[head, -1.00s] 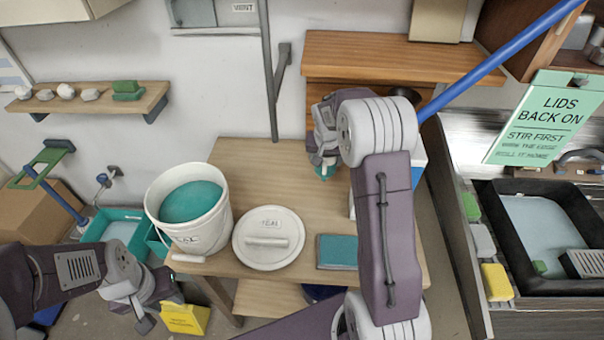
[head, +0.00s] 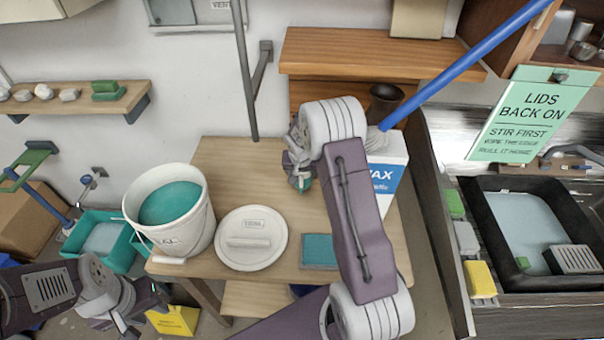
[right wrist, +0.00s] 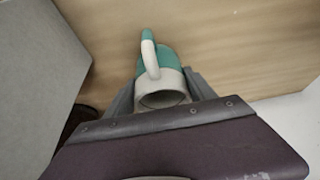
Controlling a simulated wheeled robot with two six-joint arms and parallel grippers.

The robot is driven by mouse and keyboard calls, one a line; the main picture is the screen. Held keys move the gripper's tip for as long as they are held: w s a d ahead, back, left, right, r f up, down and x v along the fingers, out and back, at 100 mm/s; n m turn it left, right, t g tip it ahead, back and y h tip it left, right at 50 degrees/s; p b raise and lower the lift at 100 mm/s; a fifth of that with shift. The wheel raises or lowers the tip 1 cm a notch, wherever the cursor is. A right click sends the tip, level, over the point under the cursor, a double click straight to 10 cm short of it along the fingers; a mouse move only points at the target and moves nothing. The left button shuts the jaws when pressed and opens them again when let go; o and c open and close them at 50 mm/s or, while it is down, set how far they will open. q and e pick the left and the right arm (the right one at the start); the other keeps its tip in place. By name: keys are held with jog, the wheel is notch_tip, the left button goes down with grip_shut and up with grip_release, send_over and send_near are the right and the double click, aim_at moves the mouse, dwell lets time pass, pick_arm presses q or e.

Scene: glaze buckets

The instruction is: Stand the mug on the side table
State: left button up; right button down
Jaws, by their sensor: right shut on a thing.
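The mug is teal and cream; in the right wrist view the mug (right wrist: 170,80) sits between the fingers of my right gripper (right wrist: 160,95), with its handle on the upper side. I cannot tell whether the mug touches the tabletop. My left gripper (head: 128,326) is low at the left, away from the table; its jaws are unclear.
A white and blue box (head: 388,175) stands right of my right gripper. A blue pole (head: 470,65) crosses the upper right.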

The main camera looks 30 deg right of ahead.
jog(key=shift+w+f, duration=0.1)
jog(key=shift+f, duration=0.25)
jog(key=shift+d+f, duration=0.2)
jog(key=shift+f, duration=0.05)
jog(key=shift+c, duration=1.6)
grip_release()
jog(key=shift+a+r, duration=0.15)
jog(key=shift+r, duration=0.25)
jog(key=v, duration=1.1)
jog(key=shift+r, duration=0.35)
jog(key=s+a+f+n+g+y, duration=0.1)
jog(key=s+a+f+n, duration=0.1)
jog(key=s+a, duration=0.4)
jog(key=s+a+f+n+g+y, duration=0.1)
jog(key=s+a+n, duration=0.3)
jog(key=s, duration=1.1)
jog(key=a+f, duration=0.1)
jog(key=a, duration=0.1)
jog(key=shift+a+f+g+y, duration=0.25)
jog(key=shift+a+g+y, duration=0.05)
jog(key=shift+a+g, duration=0.1)
